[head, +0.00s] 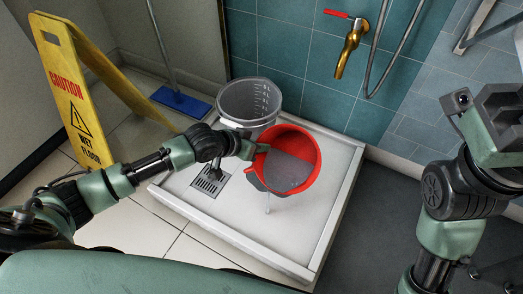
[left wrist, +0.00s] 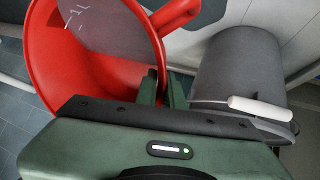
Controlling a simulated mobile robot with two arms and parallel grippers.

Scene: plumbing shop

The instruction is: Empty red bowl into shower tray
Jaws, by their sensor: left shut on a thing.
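The red bowl (head: 312,146) is held tilted above the white shower tray (head: 216,235), with grey liquid (head: 287,172) inside. The tray has a square drain grate (head: 209,181). My right arm stands at the right of the head view; its gripper jaws do not show.
A grey bucket (head: 240,100) stands behind the bowl at the tray's back corner; it shows in the left wrist view (left wrist: 238,75) too. A brass tap (head: 350,50) is on the teal wall. A yellow wet-floor sign (head: 72,88) and a blue mop head (head: 181,102) are at left.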

